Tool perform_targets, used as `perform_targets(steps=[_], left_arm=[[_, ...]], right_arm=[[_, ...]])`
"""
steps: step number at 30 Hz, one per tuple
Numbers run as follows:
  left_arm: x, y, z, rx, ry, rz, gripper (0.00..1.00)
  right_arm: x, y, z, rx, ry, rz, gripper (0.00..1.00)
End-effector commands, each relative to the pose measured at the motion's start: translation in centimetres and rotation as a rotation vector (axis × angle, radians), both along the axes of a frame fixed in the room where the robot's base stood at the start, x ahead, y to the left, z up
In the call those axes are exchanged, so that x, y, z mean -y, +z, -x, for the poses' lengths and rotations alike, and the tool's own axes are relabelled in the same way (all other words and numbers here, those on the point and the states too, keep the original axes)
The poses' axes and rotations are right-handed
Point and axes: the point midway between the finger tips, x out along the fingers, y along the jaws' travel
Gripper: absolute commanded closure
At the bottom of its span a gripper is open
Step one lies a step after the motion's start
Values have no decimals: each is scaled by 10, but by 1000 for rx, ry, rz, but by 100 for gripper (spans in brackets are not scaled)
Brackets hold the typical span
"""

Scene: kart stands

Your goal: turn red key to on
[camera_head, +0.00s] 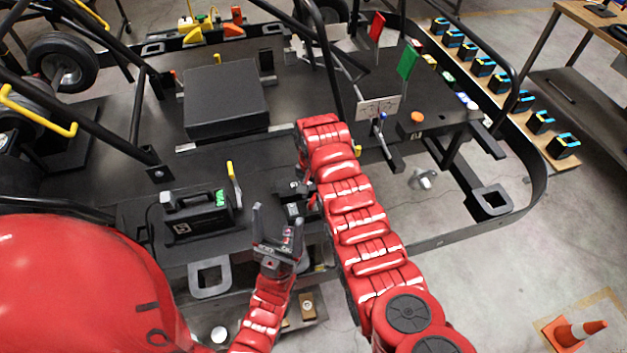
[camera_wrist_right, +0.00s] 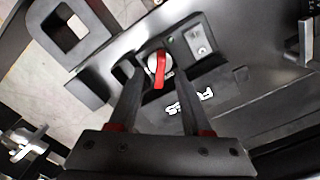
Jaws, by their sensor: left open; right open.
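In the right wrist view a red key (camera_wrist_right: 160,70) sits on a round silver base set in a dark panel (camera_wrist_right: 210,90). My right gripper (camera_wrist_right: 154,62) is open, with one finger on each side of the key and a visible gap to both. I cannot tell how deep the fingertips reach. In the head view my right arm crosses the middle, and its dark gripper (camera_head: 292,198) is partly hidden; I cannot make out the key clearly there. My left gripper (camera_head: 278,224) is open and empty at the lower middle, fingers pointing up.
A silver switch (camera_wrist_right: 200,40) sits beside the key on the panel. A black case (camera_head: 196,215) stands left of my left gripper. Black frame tubes (camera_head: 135,125) rise at the left. A black box (camera_head: 225,95) lies farther back.

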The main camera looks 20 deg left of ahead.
Motion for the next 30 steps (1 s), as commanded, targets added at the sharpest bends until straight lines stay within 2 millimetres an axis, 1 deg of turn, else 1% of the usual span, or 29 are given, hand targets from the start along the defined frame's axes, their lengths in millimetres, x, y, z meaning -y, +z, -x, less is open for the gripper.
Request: perform_targets(steps=[3, 8, 18, 26, 27, 30], left_arm=[[0, 4, 0, 0, 0, 0, 23], [0, 5, 0, 0, 0, 0, 23], [0, 5, 0, 0, 0, 0, 23], [0, 5, 0, 0, 0, 0, 23], [0, 5, 0, 0, 0, 0, 23], [0, 5, 0, 0, 0, 0, 23]], right_arm=[[0, -9, 1, -3, 0, 2, 51], [1, -19, 1, -3, 1, 3, 51], [1, -21, 1, -1, 1, 1, 51], [1, -21, 1, -1, 0, 1, 98], [0, -21, 1, -1, 0, 1, 100], [0, -21, 1, -1, 0, 1, 100]])
